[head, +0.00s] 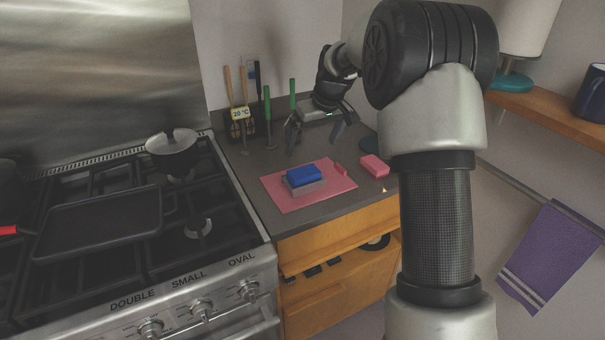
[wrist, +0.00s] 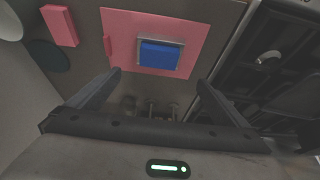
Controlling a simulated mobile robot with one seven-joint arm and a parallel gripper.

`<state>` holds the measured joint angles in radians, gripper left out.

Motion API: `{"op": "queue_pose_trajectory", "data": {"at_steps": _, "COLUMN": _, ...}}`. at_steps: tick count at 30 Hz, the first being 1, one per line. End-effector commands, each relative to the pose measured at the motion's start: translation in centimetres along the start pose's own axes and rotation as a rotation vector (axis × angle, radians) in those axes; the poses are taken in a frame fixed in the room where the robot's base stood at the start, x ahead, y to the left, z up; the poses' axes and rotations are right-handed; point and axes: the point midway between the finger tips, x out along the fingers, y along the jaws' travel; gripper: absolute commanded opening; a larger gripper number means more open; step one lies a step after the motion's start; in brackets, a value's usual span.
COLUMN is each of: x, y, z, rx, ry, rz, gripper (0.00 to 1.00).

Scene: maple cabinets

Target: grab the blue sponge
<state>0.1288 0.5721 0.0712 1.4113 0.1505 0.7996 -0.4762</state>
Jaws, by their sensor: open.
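The blue sponge (head: 303,174) sits on a grey holder or block (head: 308,187) on a pink mat (head: 283,202) on the counter. The sponge also shows in the wrist view (wrist: 159,56), above the gap between my fingers in the picture. My gripper (head: 316,132) is open and empty, above the back part of the counter and apart from the sponge. Its two fingers show in the wrist view (wrist: 154,90), spread to either side.
A pink block (head: 375,166) lies right of the mat. Utensils with wooden and green handles (head: 267,105) stand along the back wall. A shelf (head: 550,103) juts out at upper right.

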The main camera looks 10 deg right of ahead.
Motion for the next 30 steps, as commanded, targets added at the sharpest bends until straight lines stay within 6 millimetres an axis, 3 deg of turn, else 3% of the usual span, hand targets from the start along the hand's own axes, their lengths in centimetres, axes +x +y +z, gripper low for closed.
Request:
{"op": "queue_pose_trajectory", "data": {"at_steps": 3, "x": 2.8, "y": -0.1, "z": 0.1, "rx": -0.001, "ry": -0.005, "rz": -0.002, "gripper": 0.98}}
{"op": "queue_pose_trajectory", "data": {"at_steps": 9, "x": 6.6, "y": -0.1, "z": 0.1, "rx": 0.000, "ry": -0.003, "rz": -0.001, "gripper": 0.98}}
{"op": "queue_pose_trajectory", "data": {"at_steps": 17, "x": 8.5, "y": 0.0, "z": 0.0, "rx": 0.001, "ry": -0.001, "rz": 0.000, "gripper": 0.98}}
{"op": "queue_pose_trajectory", "data": {"at_steps": 24, "x": 12.0, "y": 0.3, "z": 0.2, "rx": 0.001, "ry": -0.003, "rz": -0.001, "gripper": 0.98}}
{"op": "queue_pose_trajectory", "data": {"at_steps": 30, "x": 13.3, "y": 0.3, "z": 0.1, "rx": 0.000, "ry": 0.000, "rz": 0.001, "gripper": 0.98}}
